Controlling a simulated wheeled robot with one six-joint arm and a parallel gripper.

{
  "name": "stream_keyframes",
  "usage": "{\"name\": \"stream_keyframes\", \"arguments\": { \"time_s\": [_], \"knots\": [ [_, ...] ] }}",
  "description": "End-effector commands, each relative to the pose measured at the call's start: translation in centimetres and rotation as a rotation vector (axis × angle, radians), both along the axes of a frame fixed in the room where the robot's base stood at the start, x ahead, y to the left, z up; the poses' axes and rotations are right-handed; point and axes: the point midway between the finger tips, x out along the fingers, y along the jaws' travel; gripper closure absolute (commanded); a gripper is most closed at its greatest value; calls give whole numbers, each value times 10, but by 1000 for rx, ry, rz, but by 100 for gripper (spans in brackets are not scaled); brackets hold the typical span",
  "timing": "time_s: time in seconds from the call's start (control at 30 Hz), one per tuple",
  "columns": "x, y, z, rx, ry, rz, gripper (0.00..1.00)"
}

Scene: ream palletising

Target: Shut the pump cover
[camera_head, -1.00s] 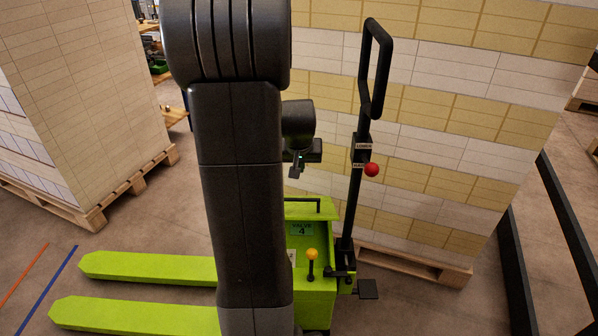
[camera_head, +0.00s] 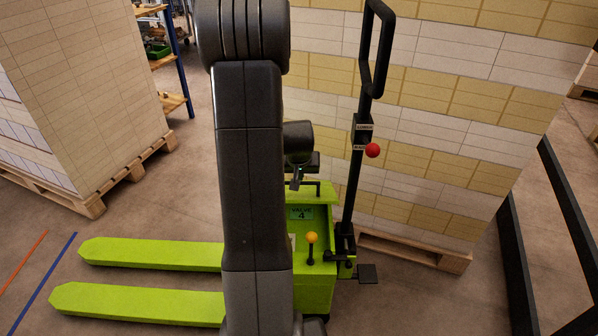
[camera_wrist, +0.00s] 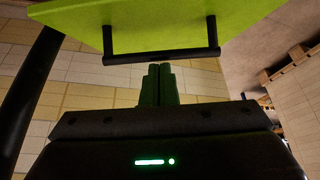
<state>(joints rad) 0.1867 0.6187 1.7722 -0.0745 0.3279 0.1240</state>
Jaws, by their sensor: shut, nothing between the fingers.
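The pump cover (camera_head: 307,192) is a green panel on the green pump housing (camera_head: 315,285) of a pallet truck. In the head view my gripper (camera_head: 296,184) is small and dark beside the handle.
A black tiller (camera_head: 357,150) with a red knob (camera_head: 372,150) stands right of the housing. A yellow-topped lever (camera_head: 311,238) rises in front. Green forks (camera_head: 150,253) reach left. Stacked reams (camera_head: 450,120) stand close behind.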

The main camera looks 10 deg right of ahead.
Motion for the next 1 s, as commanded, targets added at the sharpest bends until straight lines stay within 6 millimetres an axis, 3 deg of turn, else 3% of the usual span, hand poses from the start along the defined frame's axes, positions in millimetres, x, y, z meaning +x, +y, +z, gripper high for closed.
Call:
{"name": "stream_keyframes", "arguments": {
  "time_s": [0.23, 0.57, 1.0],
  "knots": [
    [-2, 1, -3, 0, 0, 0, 100],
    [-23, 6, -28, 0, 0, 1, 100],
    [-23, 6, -22, 0, -1, 0, 100]
  ]
}}
